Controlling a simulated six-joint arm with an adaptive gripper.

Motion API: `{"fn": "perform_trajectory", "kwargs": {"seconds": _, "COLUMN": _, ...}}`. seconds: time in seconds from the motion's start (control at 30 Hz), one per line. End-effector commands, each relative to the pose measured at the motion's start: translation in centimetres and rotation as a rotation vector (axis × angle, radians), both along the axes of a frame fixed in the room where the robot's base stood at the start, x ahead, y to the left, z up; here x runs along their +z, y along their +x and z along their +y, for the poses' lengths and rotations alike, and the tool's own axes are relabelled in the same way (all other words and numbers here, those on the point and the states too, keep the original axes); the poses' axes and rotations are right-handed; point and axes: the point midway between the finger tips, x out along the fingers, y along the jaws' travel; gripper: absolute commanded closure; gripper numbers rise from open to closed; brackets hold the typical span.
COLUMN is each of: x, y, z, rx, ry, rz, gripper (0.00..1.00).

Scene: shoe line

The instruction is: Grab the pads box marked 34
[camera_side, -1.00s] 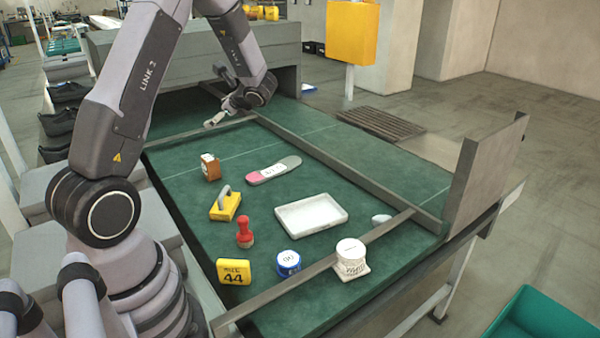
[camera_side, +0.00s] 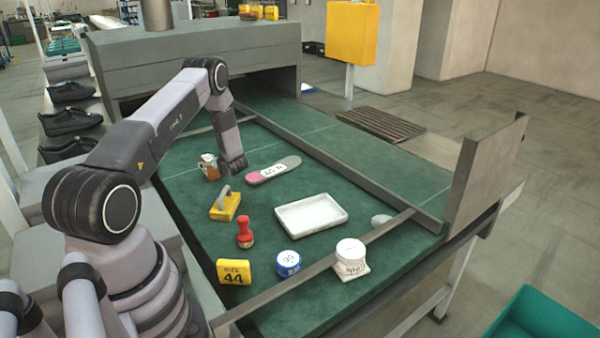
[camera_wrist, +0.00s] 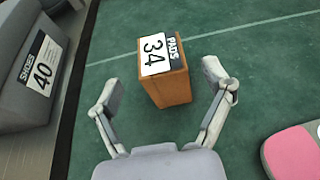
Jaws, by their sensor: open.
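The pads box (camera_wrist: 165,83) is a small orange-brown box with a white label reading 34 and a dark PADS strip on its top. In the wrist view it stands between the spread fingers of my gripper (camera_wrist: 162,95), towards their tips. The fingers are open and I see no contact with the box. In the side view the box (camera_side: 209,169) stands on the green belt at the back left, partly hidden by my gripper (camera_side: 222,172).
A pink and grey insole (camera_side: 274,170) lies right of the box. A yellow block with a handle (camera_side: 225,206) stands in front. A white tray (camera_side: 311,215) is further right. A grey box marked 40 (camera_wrist: 35,75) is at the left in the wrist view.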

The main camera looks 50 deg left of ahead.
Motion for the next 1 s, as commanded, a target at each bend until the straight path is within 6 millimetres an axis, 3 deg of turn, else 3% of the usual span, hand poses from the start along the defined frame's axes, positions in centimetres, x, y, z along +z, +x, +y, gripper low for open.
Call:
{"fn": "perform_trajectory", "kwargs": {"seconds": 0.4, "x": -1.7, "y": 0.2, "z": 4.6, "rx": 0.002, "ry": 0.001, "rz": 0.0, "gripper": 0.2}}
{"fn": "perform_trajectory", "kwargs": {"seconds": 0.7, "x": -1.9, "y": 0.2, "z": 5.2, "rx": 0.001, "ry": 0.0, "rz": 0.001, "gripper": 0.2}}
{"fn": "perform_trajectory", "kwargs": {"seconds": 1.0, "x": -1.9, "y": 0.2, "z": 5.2, "rx": 0.001, "ry": 0.0, "rz": 0.0, "gripper": 0.56}}
